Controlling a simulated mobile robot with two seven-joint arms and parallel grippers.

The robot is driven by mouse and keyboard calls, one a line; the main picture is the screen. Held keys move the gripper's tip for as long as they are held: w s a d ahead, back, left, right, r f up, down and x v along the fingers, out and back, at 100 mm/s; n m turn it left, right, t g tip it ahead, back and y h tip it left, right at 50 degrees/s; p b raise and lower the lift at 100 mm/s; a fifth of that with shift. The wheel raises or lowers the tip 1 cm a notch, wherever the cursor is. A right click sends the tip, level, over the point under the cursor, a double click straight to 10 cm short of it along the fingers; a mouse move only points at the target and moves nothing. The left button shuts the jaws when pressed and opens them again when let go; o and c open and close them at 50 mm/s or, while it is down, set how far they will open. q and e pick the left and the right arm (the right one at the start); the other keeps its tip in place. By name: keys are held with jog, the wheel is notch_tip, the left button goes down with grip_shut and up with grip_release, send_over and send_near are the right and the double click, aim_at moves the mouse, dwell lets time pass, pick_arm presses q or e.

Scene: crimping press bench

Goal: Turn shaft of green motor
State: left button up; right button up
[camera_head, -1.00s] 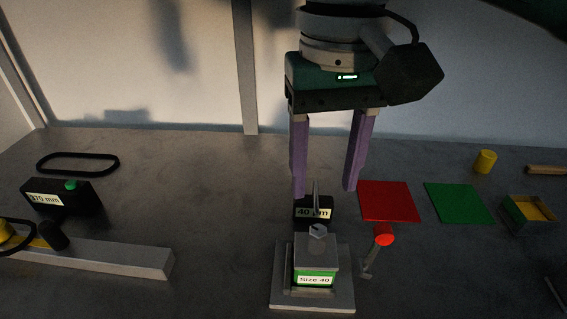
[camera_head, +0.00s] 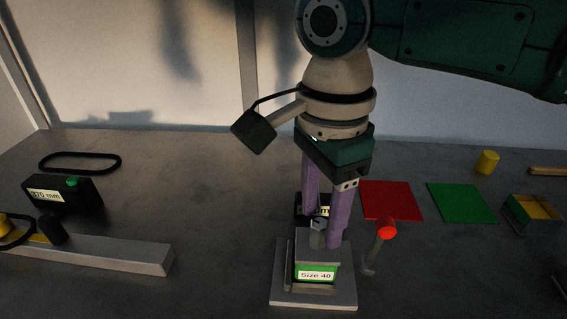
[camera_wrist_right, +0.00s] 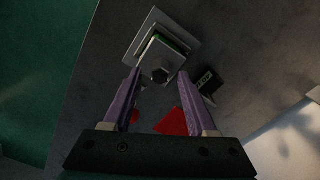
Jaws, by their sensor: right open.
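The motor with a green band and a "Size 40" label (camera_head: 316,275) stands upright on a grey square base plate (camera_head: 313,300). A grey hexagonal shaft (camera_head: 318,226) sticks up from its top. My right gripper (camera_head: 325,230) is open, pointing down, with its purple fingers around the level of the shaft. In the right wrist view the shaft (camera_wrist_right: 160,75) shows between the two fingertips (camera_wrist_right: 161,73), with gaps on both sides; I cannot tell its exact depth between them. My left gripper is not in view.
A black block (camera_head: 300,207) stands behind the motor, partly hidden by the fingers. A red-knobbed lever (camera_head: 386,230) stands just right of the motor. Red (camera_head: 391,200) and green (camera_head: 461,202) squares lie farther right. A grey rail (camera_head: 110,255) lies left, with bare bench between.

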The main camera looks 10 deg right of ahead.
jog(key=shift+f, duration=1.4)
grip_shut()
